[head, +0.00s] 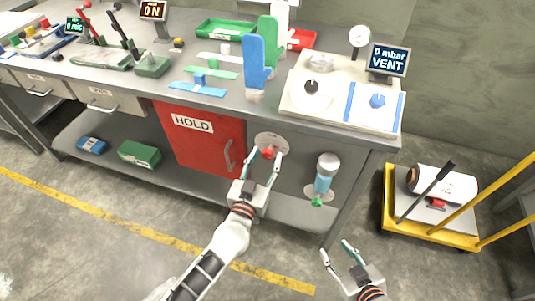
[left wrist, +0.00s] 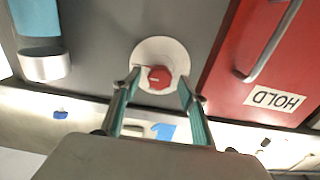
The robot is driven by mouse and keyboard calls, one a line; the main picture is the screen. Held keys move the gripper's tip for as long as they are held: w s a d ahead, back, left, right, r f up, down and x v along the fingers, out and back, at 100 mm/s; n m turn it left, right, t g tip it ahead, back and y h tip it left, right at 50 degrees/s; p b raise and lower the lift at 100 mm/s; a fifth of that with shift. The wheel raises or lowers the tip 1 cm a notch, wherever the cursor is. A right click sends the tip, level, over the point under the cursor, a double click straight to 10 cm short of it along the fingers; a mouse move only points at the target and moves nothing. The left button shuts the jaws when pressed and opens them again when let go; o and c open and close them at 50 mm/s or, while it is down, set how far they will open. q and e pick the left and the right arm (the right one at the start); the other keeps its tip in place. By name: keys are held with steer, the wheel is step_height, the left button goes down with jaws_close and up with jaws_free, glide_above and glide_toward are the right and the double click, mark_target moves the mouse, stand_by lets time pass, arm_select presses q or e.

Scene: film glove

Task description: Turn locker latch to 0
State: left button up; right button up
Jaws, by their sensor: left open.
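The locker latch is a red knob (head: 268,153) on a round pale plate (head: 272,139), set on the grey panel right of the red locker door (head: 205,142) marked HOLD. In the left wrist view the red knob (left wrist: 159,78) is in front of its white plate (left wrist: 146,49). My left gripper (head: 265,157) is open, with one finger on each side of the knob; I cannot tell whether they touch it. In the left wrist view its fingertips (left wrist: 160,80) flank the knob. The knob's setting cannot be read. My right gripper (head: 336,250) is open and empty, low at right.
A blue-and-grey cylinder (head: 325,174) is mounted right of the latch. The door handle (head: 229,157) is to its left. The bench (head: 150,85) above holds gloves, trays and gauges. A yellow cart (head: 389,213) stands at right. Floor in front is clear.

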arm_select(q)
steer(key=shift+x, duration=1)
steer(key=c, duration=1.1)
